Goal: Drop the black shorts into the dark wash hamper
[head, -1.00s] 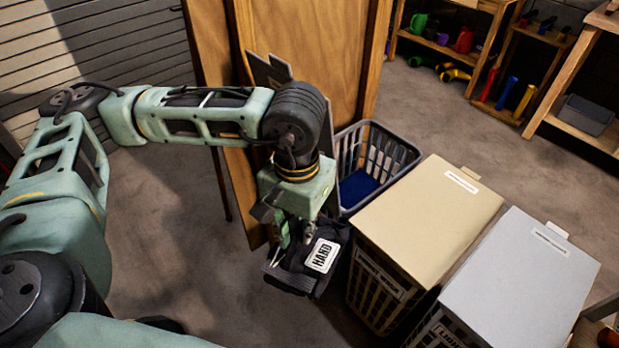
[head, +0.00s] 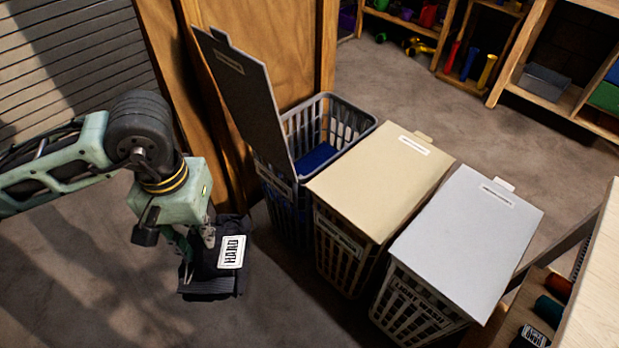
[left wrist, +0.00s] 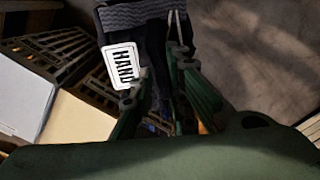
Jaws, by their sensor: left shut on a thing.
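Black shorts (head: 215,277) with a white tag reading "HAND" hang folded from my left gripper (head: 196,240), which is shut on them. They are above the floor, left of the hampers and apart from them. In the left wrist view the shorts (left wrist: 150,42) hang at the fingertips (left wrist: 157,85). Three slatted hampers stand in a row. The left hamper (head: 352,108) is open, its dark grey lid (head: 243,95) raised, with blue cloth inside. The middle one has a shut beige lid (head: 375,185), the right one a shut pale grey lid (head: 465,230). I cannot read the open hamper's label. My right gripper is out of view.
Wooden panels (head: 275,50) stand behind the open hamper, by a slatted wall (head: 70,50). Shelves with bottles and a grey bin (head: 545,80) are at the back right. A wooden table (head: 590,280) is at the right edge. The floor left of the hampers is clear.

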